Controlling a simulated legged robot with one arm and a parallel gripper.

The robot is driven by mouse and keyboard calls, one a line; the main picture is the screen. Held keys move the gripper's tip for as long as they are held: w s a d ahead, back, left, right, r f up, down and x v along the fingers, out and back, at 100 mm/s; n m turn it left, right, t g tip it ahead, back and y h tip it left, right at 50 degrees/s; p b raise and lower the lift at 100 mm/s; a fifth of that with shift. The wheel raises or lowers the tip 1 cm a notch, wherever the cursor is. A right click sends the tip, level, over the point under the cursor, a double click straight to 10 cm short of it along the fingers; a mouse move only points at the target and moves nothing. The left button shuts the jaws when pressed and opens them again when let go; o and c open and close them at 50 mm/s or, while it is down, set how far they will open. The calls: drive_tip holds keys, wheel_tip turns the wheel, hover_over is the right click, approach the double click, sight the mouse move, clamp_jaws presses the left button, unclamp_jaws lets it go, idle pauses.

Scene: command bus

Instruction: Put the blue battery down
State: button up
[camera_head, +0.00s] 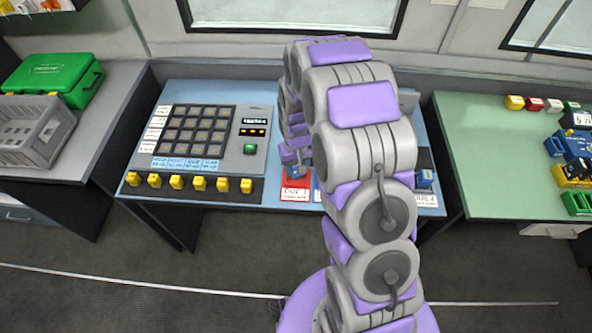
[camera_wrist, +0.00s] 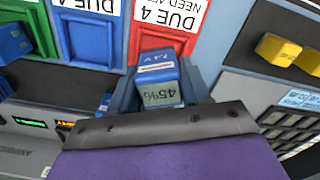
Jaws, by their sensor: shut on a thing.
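The blue battery (camera_wrist: 157,66) shows in the wrist view, with a "7.4V" label and a grey display reading 45%. My gripper (camera_wrist: 160,88) is shut on it, one finger on each side. The battery's far end overlaps the red tray (camera_wrist: 184,45), which has a white "DUE 4" card. I cannot tell whether the battery touches the tray. In the head view my gripper (camera_head: 294,166) is over the red tray (camera_head: 296,183) at the desk's front, and my arm hides much around it.
A blue tray (camera_wrist: 91,38) sits beside the red one in the wrist view, with another blue battery (camera_wrist: 12,42) farther left. A button panel with several yellow blocks (camera_head: 176,181) stands left of the red tray. A green table (camera_head: 480,150) holds more batteries at right.

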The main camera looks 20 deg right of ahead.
drive_tip(key=shift+w, duration=0.35)
drive_tip(key=shift+w+f, duration=0.1)
drive_tip(key=shift+f, duration=0.25)
wheel_tip(320, 180, down, 3)
drive_tip(key=shift+f+b, duration=0.1)
drive_tip(key=shift+b, duration=0.55)
drive_tip(key=o, duration=1.3)
drive_tip(key=shift+c, duration=0.2)
drive_tip(key=shift+r, duration=0.2)
